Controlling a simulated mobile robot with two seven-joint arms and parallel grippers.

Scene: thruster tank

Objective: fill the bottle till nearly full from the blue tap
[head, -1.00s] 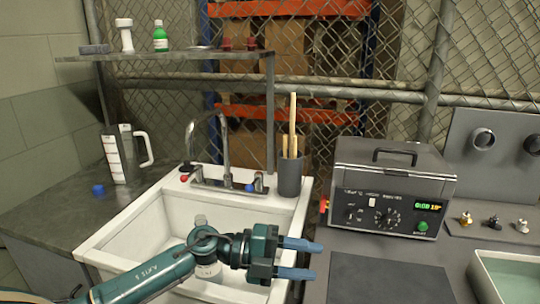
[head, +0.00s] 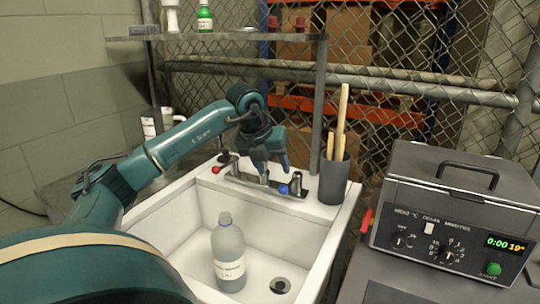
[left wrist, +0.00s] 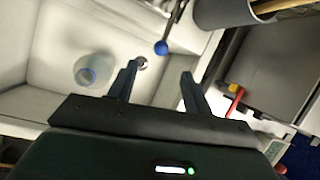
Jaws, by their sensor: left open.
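A clear grey bottle with a white label (head: 229,255) stands upright in the white sink (head: 170,235); its open mouth shows in the left wrist view (left wrist: 88,76). I cannot tell the water level in it. The blue tap knob (head: 283,189) is at the right of the tap base, and the red knob (head: 216,169) at the left. My left gripper (head: 272,172) is open and empty, above and close to the blue knob. In the left wrist view the knob (left wrist: 162,47) appears between and beyond the fingertips. My arm hides most of the spout. No water stream shows. My right gripper is out of view.
A dark holder (head: 334,180) with wooden handles stands right beside the blue knob. A grey heating bath (head: 450,215) stands at the right. The drain (head: 280,285) is right of the bottle. A shelf (head: 240,37) runs above the tap.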

